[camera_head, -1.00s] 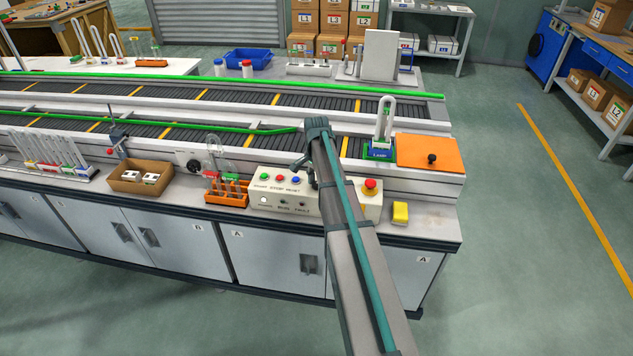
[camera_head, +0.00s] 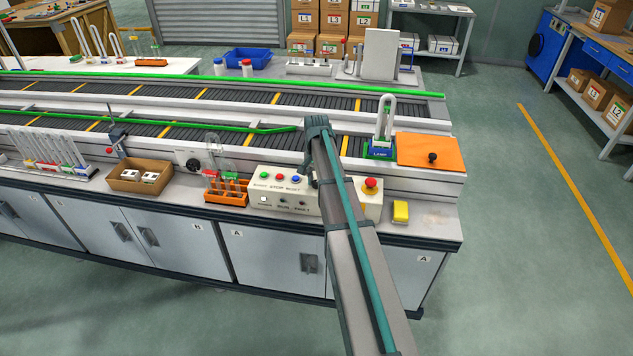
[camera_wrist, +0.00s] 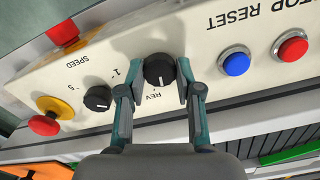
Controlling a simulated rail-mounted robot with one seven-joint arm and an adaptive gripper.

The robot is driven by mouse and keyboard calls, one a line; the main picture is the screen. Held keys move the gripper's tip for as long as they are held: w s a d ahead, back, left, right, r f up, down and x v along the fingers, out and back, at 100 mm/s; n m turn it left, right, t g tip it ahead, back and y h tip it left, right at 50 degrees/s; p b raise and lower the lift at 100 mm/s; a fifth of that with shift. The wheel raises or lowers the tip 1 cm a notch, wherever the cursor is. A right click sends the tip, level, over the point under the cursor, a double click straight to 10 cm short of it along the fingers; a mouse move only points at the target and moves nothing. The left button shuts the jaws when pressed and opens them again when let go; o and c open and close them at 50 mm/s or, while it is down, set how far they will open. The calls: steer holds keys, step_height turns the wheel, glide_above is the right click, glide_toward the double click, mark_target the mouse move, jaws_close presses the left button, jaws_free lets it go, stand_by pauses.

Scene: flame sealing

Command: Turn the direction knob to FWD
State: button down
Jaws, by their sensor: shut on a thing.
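The direction knob (camera_wrist: 158,66) is a round black knob with a pale pointer mark, on the cream control panel (camera_head: 259,183). In the wrist view, the mark appears to lie on the side toward the "REV" lettering (camera_wrist: 152,97). My gripper (camera_wrist: 159,74) has one finger on each side of the knob and is shut on it. No FWD lettering is readable; my fingers may cover it. In the head view, my arm hides the knob and most of the gripper.
A smaller black speed knob (camera_wrist: 98,98) and a red emergency stop (camera_wrist: 45,117) on yellow sit to the left in the wrist view. Blue (camera_wrist: 235,62) and red (camera_wrist: 291,47) buttons sit to the right. An orange tube rack (camera_head: 227,198) stands beside the panel.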

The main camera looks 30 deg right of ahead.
mark_target(316, 182)
steer(key=n, duration=0.4)
steer(key=shift+n+b, duration=0.3)
steer(key=shift+n, duration=1.6)
steer(key=c, duration=0.8)
jaws_free()
steer(key=shift+o, duration=0.2)
step_height(316, 182, up, 12)
